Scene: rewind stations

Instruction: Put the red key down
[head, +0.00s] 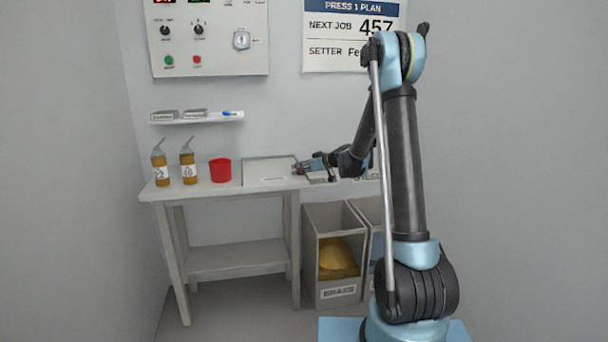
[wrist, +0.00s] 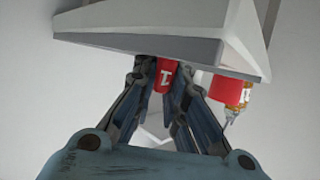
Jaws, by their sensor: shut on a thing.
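The red key is between my gripper's fingers in the wrist view (wrist: 163,76); it is a red piece with a white "1" on it. My gripper (wrist: 170,90) is shut on it, and the fingers cover its sides. Only a bit of red shows at the fingertips there. I cannot tell whether the key touches a surface.
A red cup (head: 220,170) and two amber bottles (head: 188,165) stand on the table's left part. A shelf (head: 198,118) and a control panel (head: 208,45) are on the wall above. Open bins (head: 332,290) stand on the floor right of the table, one holding yellowish material.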

